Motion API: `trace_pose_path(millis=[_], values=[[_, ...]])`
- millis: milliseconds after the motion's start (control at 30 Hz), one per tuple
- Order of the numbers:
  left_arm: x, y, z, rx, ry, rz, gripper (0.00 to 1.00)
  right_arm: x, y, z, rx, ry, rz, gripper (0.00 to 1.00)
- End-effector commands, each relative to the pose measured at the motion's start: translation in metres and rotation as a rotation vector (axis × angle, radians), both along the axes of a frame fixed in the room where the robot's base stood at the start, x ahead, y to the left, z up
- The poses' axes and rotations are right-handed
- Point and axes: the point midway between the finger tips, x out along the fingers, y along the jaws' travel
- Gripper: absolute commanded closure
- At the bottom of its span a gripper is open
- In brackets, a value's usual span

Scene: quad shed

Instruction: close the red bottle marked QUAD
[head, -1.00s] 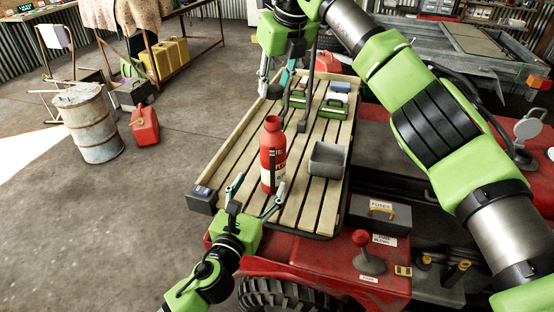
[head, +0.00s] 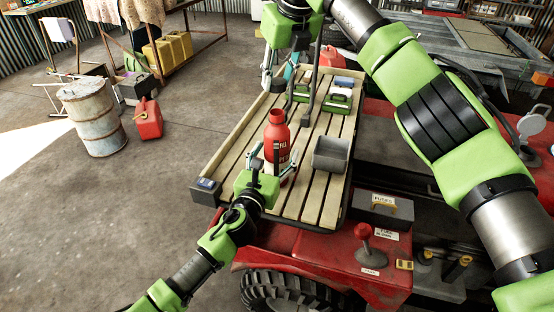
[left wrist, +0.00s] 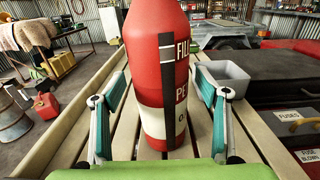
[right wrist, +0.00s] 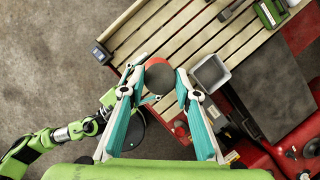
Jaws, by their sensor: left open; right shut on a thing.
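A red bottle (head: 277,140) stands upright on the slatted rack. It fills the middle of the left wrist view (left wrist: 155,60), with a dark strip and partly readable lettering; the word QUAD is not readable. My left gripper (head: 272,165) is open, low on the bottle, with one finger on each side; a gap shows beside each finger in the left wrist view.
A grey open bin (head: 331,154) stands close right of the bottle on the rack (head: 232,160). A small dark box (head: 206,187) sits at the rack's front left corner. A red lever (head: 363,232) rises from the quad's body.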

Motion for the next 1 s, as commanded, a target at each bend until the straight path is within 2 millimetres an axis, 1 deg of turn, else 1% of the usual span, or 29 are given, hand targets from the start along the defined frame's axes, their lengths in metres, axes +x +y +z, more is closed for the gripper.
trace_pose_path(millis=[100,200,467,500,567,600,667,700,733,867,1000], values=[[0.008,-0.003,0.0,-0.001,0.0,0.0,0.32,0.0,0.0,0.0,0.0,0.0,0.0,0.77],[0.011,-0.004,0.0,-0.001,0.001,-0.001,0.32,0.0,0.0,0.0,0.0,0.0,0.0,0.77],[0.012,-0.004,0.0,-0.001,0.001,-0.001,0.32,0.0,0.0,0.0,0.0,0.0,0.0,0.77],[0.012,-0.004,0.0,-0.001,0.001,-0.001,0.35,0.0,0.0,0.0,0.0,0.0,0.0,0.77],[0.012,-0.004,0.0,-0.001,0.001,-0.001,0.51,0.0,0.0,0.0,0.0,0.0,0.0,0.77],[0.012,-0.004,0.0,-0.001,0.001,-0.001,0.61,0.0,0.0,0.0,0.0,0.0,0.0,0.77],[0.012,-0.004,0.0,-0.001,0.001,-0.001,0.77,0.0,0.0,0.0,0.0,0.0,0.0,0.77],[0.012,-0.004,0.0,-0.001,0.001,-0.001,0.87,0.0,0.0,0.0,0.0,0.0,0.0,0.77],[0.012,-0.004,0.0,-0.001,0.001,-0.001,0.92,0.0,0.0,0.0,0.0,0.0,0.0,0.77],[0.011,-0.004,0.0,-0.001,0.001,-0.001,0.92,0.0,0.0,-0.006,0.0,0.0,0.0,0.77],[0.011,-0.004,0.0,-0.001,0.0,-0.001,0.92,0.0,-0.001,-0.028,0.001,-0.002,0.001,0.77]])
